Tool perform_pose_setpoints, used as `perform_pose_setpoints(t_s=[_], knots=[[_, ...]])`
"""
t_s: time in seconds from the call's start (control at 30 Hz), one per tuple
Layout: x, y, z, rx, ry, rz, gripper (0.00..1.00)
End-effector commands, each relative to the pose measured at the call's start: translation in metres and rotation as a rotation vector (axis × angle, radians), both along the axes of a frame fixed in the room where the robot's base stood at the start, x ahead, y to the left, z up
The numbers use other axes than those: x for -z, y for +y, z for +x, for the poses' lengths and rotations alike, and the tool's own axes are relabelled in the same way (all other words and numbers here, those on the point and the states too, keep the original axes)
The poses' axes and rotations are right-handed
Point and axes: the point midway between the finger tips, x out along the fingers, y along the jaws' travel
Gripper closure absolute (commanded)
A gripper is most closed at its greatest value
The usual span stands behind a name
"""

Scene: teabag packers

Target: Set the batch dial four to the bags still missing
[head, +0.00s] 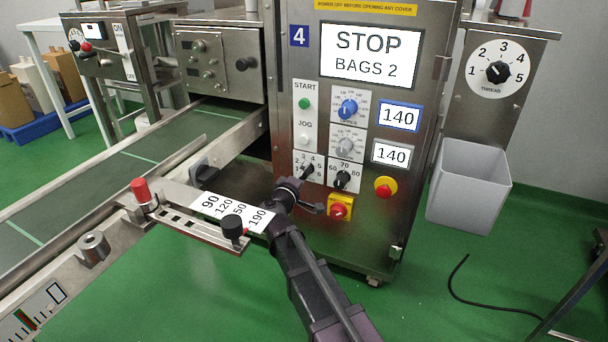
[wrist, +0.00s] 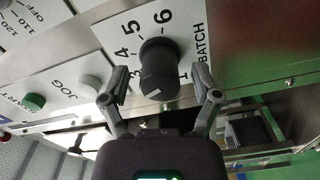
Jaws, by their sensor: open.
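The batch dial is a black knob (wrist: 160,68) on a white plate marked BATCH, with 1, 3, 4, 5 and 6 readable around it in the wrist view. A white mark shows on the knob, but I cannot tell which number it points to. In the head view the dial (head: 307,170) is partly hidden by my gripper (head: 298,183). My gripper is open in the wrist view (wrist: 160,82), one finger on each side of the knob; contact is unclear. The screen (head: 369,55) on machine 4 (head: 299,36) reads STOP, BAGS 2.
A knob marked 60, 70, 80 (head: 342,179) and a red switch on yellow (head: 340,207) sit right of the dial. A green START button (head: 304,103) is above. A rail with a black knob (head: 232,227) lies left of my arm; a grey bin (head: 470,185) hangs right.

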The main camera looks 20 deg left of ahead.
Motion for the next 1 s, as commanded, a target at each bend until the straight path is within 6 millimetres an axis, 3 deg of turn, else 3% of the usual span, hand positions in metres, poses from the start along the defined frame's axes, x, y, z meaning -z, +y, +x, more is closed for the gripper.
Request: perform_pose_setpoints(t_s=[0.27, 0.7, 1.0], knots=[[0.000, 0.001, -0.019, -0.002, 0.000, 0.000, 0.20], [0.000, 0.005, -0.086, -0.002, -0.001, 0.000, 0.20], [0.000, 0.009, -0.115, -0.001, 0.000, 0.000, 0.20]])
